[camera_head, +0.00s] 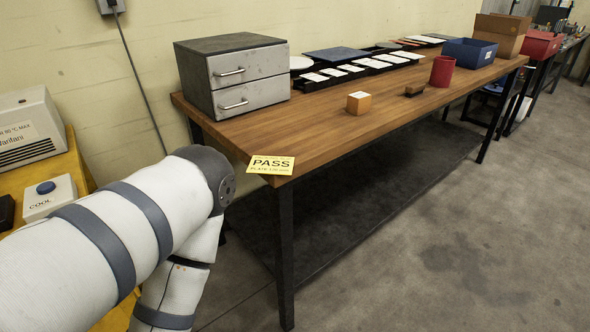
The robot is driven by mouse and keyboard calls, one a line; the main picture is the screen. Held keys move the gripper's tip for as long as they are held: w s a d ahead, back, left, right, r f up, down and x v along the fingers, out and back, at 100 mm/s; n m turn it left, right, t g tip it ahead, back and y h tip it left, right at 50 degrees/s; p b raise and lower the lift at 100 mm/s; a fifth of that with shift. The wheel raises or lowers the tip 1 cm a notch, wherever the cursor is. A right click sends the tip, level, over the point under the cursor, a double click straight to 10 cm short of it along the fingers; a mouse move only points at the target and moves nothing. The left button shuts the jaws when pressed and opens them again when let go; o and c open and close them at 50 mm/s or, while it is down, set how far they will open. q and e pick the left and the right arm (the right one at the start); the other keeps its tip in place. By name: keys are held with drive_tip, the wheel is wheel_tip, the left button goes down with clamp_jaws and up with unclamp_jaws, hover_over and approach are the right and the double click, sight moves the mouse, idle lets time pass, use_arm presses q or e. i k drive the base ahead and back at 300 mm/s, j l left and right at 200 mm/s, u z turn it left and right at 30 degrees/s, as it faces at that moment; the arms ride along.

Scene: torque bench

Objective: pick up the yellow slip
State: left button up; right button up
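The yellow slip (270,165) reads "PASS" and lies at the near left corner of the wooden bench, with its front edge at or slightly over the bench's edge. Nothing covers it. My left arm comes in from the left and bends down in front of the bench, its elbow just left of the slip. My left gripper is out of the picture, below the frame. My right gripper and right arm are not in view.
A grey two-drawer cabinet (232,75) stands behind the slip on the wooden bench (320,125). An orange block (359,103), a dark small block (415,90), a red cup (442,71) and a blue bin (469,52) stand farther right. Bench top around the slip is clear.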

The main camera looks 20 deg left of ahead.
sight(259, 164)
drive_tip(key=i+l+u, duration=0.25)
drive_tip(key=l+u, duration=0.15)
drive_tip(key=l, duration=0.3)
drive_tip(key=i+l+u, duration=0.2)
drive_tip(key=l+u, duration=0.2)
drive_tip(key=l, duration=0.35)
drive_tip(key=l+u, duration=0.35)
drive_tip(key=l, duration=0.4)
drive_tip(key=l+u, duration=0.4)
drive_tip(key=l, duration=0.4)
